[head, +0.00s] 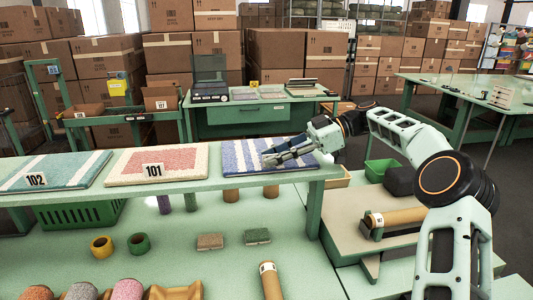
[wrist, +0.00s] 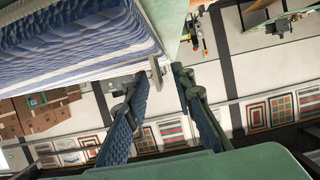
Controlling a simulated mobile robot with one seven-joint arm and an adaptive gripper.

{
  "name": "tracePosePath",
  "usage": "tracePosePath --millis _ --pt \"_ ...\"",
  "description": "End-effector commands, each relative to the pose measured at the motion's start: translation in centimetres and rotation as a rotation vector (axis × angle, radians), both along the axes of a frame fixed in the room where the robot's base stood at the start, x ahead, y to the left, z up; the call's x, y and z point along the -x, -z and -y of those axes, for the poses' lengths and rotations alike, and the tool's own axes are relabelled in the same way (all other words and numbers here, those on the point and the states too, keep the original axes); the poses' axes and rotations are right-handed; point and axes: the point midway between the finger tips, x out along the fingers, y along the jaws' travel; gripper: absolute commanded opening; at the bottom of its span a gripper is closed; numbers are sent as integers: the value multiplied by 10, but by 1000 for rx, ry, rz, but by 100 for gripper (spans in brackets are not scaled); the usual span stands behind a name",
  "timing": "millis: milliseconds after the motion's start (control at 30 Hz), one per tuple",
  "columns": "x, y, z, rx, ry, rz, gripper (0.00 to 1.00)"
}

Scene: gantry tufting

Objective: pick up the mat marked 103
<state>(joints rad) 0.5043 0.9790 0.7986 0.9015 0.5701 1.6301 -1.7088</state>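A blue-and-white striped mat (head: 240,153) lies at the right end of the pale green shelf (head: 195,186). No number shows on it; my gripper covers part of it, so I cannot read whether it is 103. My gripper (head: 268,158) is over the right part of this mat in the head view. In the wrist view, the striped mat (wrist: 75,45) fills the upper left. My gripper (wrist: 160,78) is open there, with its two dark fingers apart and the mat beside them, not clearly between them. Whether a finger touches the mat cannot be told.
A red-and-beige mat marked 101 (head: 187,160) and a teal striped mat marked 102 (head: 70,170) lie to the left on the shelf. Rolls and small blocks lie on the lower surface (head: 200,270). A bench with a cardboard roll (head: 400,217) stands at right.

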Motion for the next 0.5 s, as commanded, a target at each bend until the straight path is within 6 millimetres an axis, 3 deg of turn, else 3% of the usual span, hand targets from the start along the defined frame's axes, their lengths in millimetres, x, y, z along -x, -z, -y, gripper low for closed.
tracePosePath --millis 333,500 --pt "1 2 -5 0 0 0 22" --pt "1 2 -5 0 0 0 3"
